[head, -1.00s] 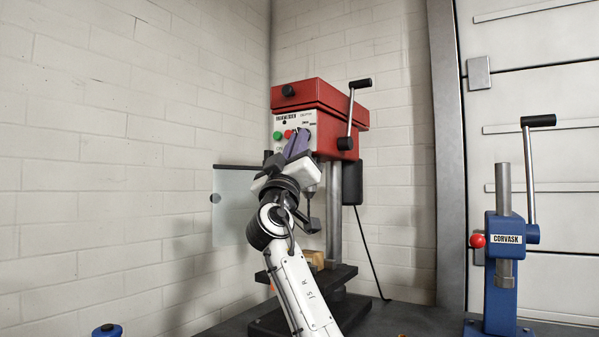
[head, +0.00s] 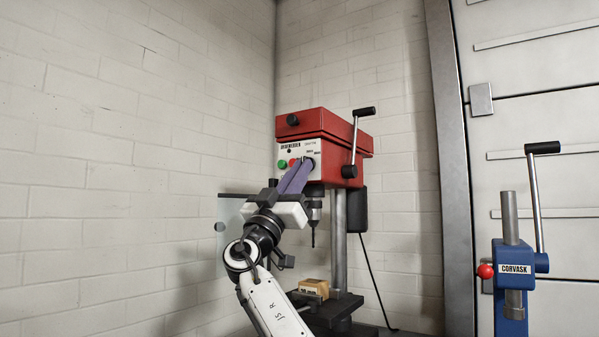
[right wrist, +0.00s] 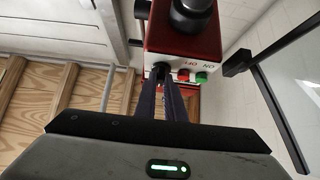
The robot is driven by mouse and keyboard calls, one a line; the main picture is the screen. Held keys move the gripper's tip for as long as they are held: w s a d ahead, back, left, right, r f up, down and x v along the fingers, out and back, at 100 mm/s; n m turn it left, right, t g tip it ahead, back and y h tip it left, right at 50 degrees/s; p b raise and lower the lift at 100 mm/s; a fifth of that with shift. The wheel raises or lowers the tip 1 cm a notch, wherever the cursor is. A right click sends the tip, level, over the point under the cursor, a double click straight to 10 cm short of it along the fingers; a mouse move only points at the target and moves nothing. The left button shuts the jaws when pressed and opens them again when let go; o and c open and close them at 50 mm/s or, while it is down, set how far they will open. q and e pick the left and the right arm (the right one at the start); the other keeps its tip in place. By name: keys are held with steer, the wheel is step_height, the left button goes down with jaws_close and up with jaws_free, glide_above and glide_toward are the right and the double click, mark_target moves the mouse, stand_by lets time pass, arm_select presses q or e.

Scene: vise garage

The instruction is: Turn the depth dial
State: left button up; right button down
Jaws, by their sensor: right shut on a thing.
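The red drill press (head: 325,122) stands in the corner, with a white front panel that carries a green button (head: 282,165) and a red button (head: 293,162). The dark depth dial (head: 309,163) is at the panel's right part, mostly hidden by my fingers. My right gripper (head: 304,166) reaches up to it from the lower left, its purple-grey fingers shut on the dial. In the right wrist view the fingertips (right wrist: 160,74) close around the small dark dial beside the ON and OFF buttons. My left gripper is not in view.
The drill chuck and bit (head: 313,222) hang just right of my gripper. A wooden block (head: 314,288) sits on the press table below. A clear guard (head: 228,212) stands to the left. A blue Corvask press (head: 514,275) stands at far right.

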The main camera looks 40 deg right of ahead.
steer(key=c, duration=1.8)
jaws_free()
steer(key=shift+c, duration=0.2)
steer(key=b+v, duration=0.1)
steer(key=v, duration=0.9)
steer(key=shift+a, duration=0.1)
